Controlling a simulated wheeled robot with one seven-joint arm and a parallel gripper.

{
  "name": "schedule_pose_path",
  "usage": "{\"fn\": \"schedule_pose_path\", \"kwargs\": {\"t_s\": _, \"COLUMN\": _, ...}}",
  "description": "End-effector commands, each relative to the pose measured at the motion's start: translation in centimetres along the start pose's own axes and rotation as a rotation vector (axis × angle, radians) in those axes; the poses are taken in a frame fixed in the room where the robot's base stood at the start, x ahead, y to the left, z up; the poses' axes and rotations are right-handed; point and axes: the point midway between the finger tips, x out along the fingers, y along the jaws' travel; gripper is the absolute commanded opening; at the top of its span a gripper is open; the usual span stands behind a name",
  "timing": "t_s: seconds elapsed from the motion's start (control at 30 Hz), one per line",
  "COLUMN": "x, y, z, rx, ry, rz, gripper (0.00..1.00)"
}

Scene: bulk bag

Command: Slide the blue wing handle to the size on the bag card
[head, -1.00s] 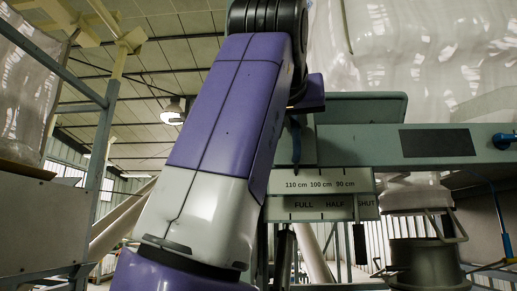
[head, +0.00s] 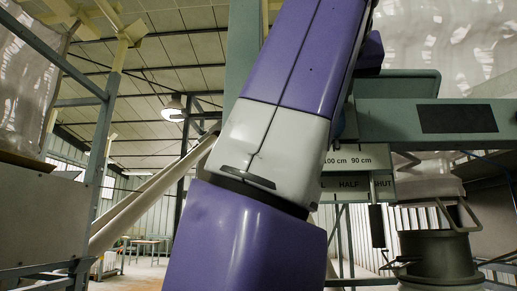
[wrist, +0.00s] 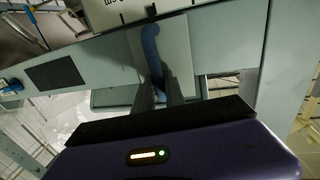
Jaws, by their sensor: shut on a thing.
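The blue wing handle (wrist: 151,42) stands out from the grey rail in the wrist view. My gripper (wrist: 158,88) is shut on its near end, with a dark finger on each side. In the head view my arm hides the gripper and most of the handle. The white size scale (head: 378,161) hangs under the rail, with 100 cm and 90 cm readable; my arm covers its left part. Upside-down lettering of a scale shows at the top of the wrist view. I cannot make out a bag card or the handle's exact mark.
The grey-green rail (head: 400,121) carries a dark panel (head: 458,119). A lower plate (head: 350,185) reads HALF and SHUT, with a black lever (head: 376,226) hanging nearby. A metal spout (head: 436,256) stands at lower right. A frame post (head: 100,150) is at left.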

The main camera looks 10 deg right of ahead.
Motion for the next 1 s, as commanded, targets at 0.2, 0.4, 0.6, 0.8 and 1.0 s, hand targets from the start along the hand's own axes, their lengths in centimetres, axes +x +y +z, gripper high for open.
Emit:
{"fn": "schedule_pose_path", "kwargs": {"t_s": 0.2, "x": 0.7, "y": 3.6, "z": -0.1, "rx": 0.003, "ry": 0.002, "rz": 0.009, "gripper": 0.0}}
{"fn": "schedule_pose_path", "kwargs": {"t_s": 0.4, "x": 0.9, "y": 4.9, "z": -0.1, "rx": 0.002, "ry": 0.003, "rz": 0.007, "gripper": 0.0}}
{"fn": "schedule_pose_path", "kwargs": {"t_s": 0.6, "x": 0.9, "y": 5.0, "z": -0.2, "rx": 0.003, "ry": 0.003, "rz": 0.008, "gripper": 0.0}}
{"fn": "schedule_pose_path", "kwargs": {"t_s": 0.8, "x": 0.9, "y": 5.0, "z": -0.1, "rx": 0.003, "ry": 0.002, "rz": 0.008, "gripper": 0.36}}
{"fn": "schedule_pose_path", "kwargs": {"t_s": 1.0, "x": 0.9, "y": 4.8, "z": -0.1, "rx": 0.001, "ry": 0.0, "rz": 0.004, "gripper": 0.36}}
